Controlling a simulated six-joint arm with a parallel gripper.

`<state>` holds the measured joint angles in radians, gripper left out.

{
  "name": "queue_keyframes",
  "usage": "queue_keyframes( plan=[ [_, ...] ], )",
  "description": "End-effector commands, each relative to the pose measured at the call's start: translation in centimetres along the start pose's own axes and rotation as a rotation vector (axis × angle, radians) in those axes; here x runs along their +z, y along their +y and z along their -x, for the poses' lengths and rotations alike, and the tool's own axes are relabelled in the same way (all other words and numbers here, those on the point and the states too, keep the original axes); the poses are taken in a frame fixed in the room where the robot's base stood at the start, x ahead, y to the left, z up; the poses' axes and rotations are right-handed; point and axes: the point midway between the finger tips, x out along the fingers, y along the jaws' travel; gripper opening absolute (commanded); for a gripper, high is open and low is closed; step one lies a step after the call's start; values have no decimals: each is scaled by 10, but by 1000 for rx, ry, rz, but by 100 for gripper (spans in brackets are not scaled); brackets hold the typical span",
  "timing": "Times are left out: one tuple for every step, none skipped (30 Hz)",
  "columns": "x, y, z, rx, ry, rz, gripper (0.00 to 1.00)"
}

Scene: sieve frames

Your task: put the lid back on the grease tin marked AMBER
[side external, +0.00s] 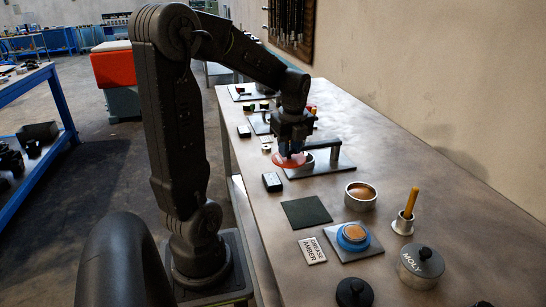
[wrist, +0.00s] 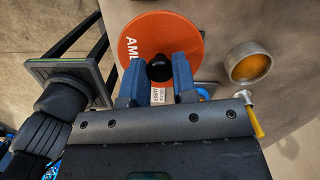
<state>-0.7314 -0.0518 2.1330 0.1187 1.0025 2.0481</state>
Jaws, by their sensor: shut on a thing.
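My gripper (side external: 291,150) is shut on the black knob (wrist: 159,69) of a round orange-red lid (wrist: 190,32). The lid's printed letters begin AMB; the rest is covered by a finger. In the side view the lid (side external: 289,161) is held above a grey plate at the bench's middle. An uncovered silver tin with amber-brown contents (side external: 361,195) stands nearer the camera and shows right of the lid in the wrist view (wrist: 249,65). A card reading GREASE AMBER (side external: 312,250) lies beside a blue round piece with an orange-brown top (side external: 353,237); I cannot tell whether that is a tin.
A lidded tin marked MOLY (side external: 420,266) stands at the near right. A small cup (side external: 403,225) holds an upright yellow handle. A dark square pad (side external: 306,212) lies flat near the left edge. A black knobbed piece (side external: 354,293) is at the near edge. The wall bounds the right.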

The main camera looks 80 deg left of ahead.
Motion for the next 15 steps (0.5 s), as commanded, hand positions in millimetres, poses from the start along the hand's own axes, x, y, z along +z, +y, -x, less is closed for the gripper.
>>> queue_keyframes(
  plan=[
    [-8,-24,1,2,3,-14,3],
    [-14,-38,2,2,3,-15,3],
    [-22,-55,3,2,3,-16,3],
    [-28,-67,3,3,3,-16,3],
    [-35,-79,4,3,3,-15,3],
    [-45,-94,4,2,2,-14,3],
    [-52,-104,4,3,2,-14,3],
    [-60,-113,3,3,1,-14,3],
    [-70,-124,3,3,0,-13,3],
    [-76,-132,3,1,-1,-12,3],
    [-83,-139,2,2,-1,-11,3],
    [-91,-146,2,2,-2,-10,3],
    [-96,-151,1,2,-2,-9,3],
    [-101,-155,1,1,-3,-9,3],
    [-106,-159,0,1,-4,-6,3]
  ],
)
